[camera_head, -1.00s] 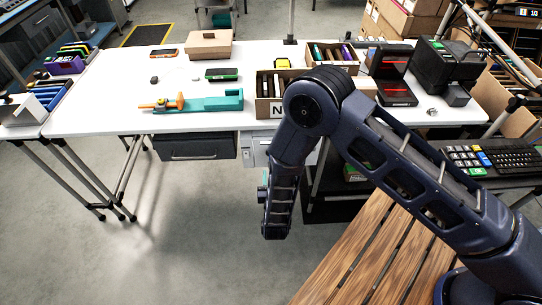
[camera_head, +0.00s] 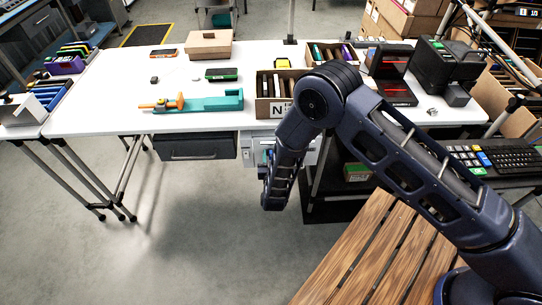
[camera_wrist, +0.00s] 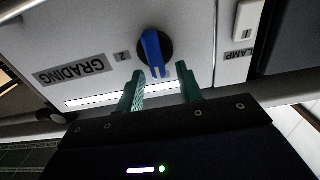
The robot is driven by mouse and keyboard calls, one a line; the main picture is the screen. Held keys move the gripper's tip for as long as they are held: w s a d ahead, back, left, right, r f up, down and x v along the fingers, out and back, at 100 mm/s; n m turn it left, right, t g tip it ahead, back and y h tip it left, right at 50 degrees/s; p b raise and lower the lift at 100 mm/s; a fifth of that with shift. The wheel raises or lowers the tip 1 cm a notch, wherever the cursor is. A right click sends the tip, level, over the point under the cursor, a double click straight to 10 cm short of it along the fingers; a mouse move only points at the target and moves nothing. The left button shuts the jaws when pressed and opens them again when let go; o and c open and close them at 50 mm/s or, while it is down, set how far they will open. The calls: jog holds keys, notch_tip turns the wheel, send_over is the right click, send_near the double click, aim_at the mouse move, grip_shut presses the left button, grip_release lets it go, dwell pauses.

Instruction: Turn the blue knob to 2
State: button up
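The blue knob (camera_wrist: 153,52) sits on a round black base on a pale panel (camera_wrist: 95,28) in the wrist view. It points up and down in the picture, leaning slightly. An upside-down 2 label (camera_wrist: 122,56) is left of it. My gripper (camera_wrist: 162,74) is open, with its two teal fingers apart on either side of the knob's lower end. I cannot tell whether they touch it. In the head view, my forearm hides the knob and most of the gripper in front of the pale unit (camera_head: 248,143) under the table.
A GRADING label (camera_wrist: 75,74) and a white switch (camera_wrist: 244,20) by a LAMP label flank the knob. The white table (camera_head: 100,115) above holds a teal fixture (camera_head: 210,104) and an open carton (camera_head: 268,108). A wooden slatted surface (camera_head: 345,250) is at lower right.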

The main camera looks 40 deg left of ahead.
jog(key=shift+c, duration=0.3)
grip_shut()
jog(key=shift+w+m, duration=0.1)
jog(key=shift+m, duration=0.2)
jog(key=m, duration=0.2)
jog(key=shift+w+d+f+m, duration=0.1)
jog(key=shift+w+d+m, duration=0.15)
jog(key=shift+m, duration=0.05)
jog(key=m, duration=0.5)
jog(key=shift+w+d+f, duration=0.3)
jog(key=shift+w+d, duration=0.05)
jog(key=shift+d, duration=0.05)
jog(key=m, duration=0.5)
jog(key=shift+w+d+f, duration=0.2)
jog(key=shift+f, duration=0.2)
jog(key=m, duration=0.2)
jog(key=f+m, duration=0.1)
jog(key=m, duration=0.1)
jog(key=shift+m, duration=0.3)
